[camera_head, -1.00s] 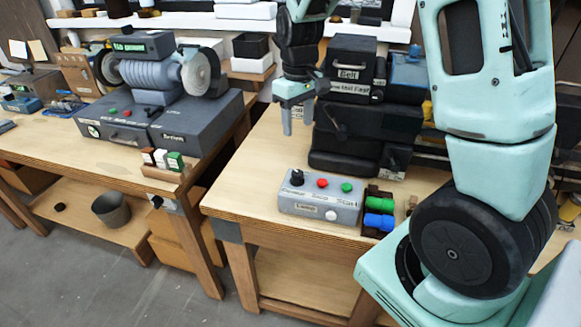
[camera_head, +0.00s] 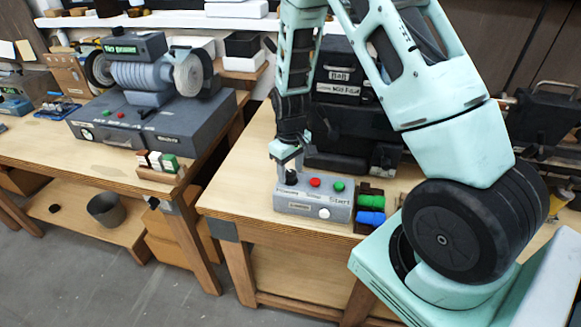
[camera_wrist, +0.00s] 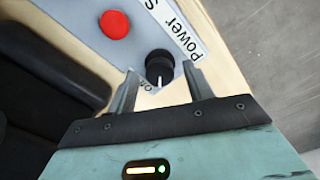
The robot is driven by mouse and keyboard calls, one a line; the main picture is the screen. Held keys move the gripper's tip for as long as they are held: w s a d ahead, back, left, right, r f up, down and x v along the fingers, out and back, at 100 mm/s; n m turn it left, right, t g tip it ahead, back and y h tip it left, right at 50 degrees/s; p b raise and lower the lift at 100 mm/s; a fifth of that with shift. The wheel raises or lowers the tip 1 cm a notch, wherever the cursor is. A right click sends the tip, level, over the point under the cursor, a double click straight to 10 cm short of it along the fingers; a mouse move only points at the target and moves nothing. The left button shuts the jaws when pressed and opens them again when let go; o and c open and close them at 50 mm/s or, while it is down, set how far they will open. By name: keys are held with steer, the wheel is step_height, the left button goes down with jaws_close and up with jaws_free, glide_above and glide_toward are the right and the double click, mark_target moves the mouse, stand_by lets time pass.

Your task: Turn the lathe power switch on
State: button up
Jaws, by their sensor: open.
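The grey control box (camera_head: 314,209) sits near the front edge of the right-hand workbench. Its black power knob (camera_head: 291,177) is at the left end of the top, and it also shows in the wrist view (camera_wrist: 159,65) with a white pointer line and a label reading "power". A red button (camera_head: 315,182) is beside the knob and a green button (camera_head: 338,187) is further right. My gripper (camera_head: 285,164) is right at the knob, pointing down. In the wrist view my gripper (camera_wrist: 157,82) is open, with one finger on each side of the knob; contact cannot be told.
A lathe-like grey machine (camera_head: 150,100) is on the left bench. Bare bench top (camera_head: 235,190) lies left of the box.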

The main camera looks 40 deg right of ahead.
steer(key=c, duration=1)
steer(key=m, duration=0.4)
steer(key=shift+m+b, duration=0.3)
steer(key=shift+m, duration=0.1)
steer(key=m, duration=0.4)
steer(key=shift+m, duration=0.3)
steer(key=m+p, duration=0.1)
steer(key=m, duration=0.3)
steer(key=shift+m+p, duration=0.55)
steer(key=shift+m, duration=1.65)
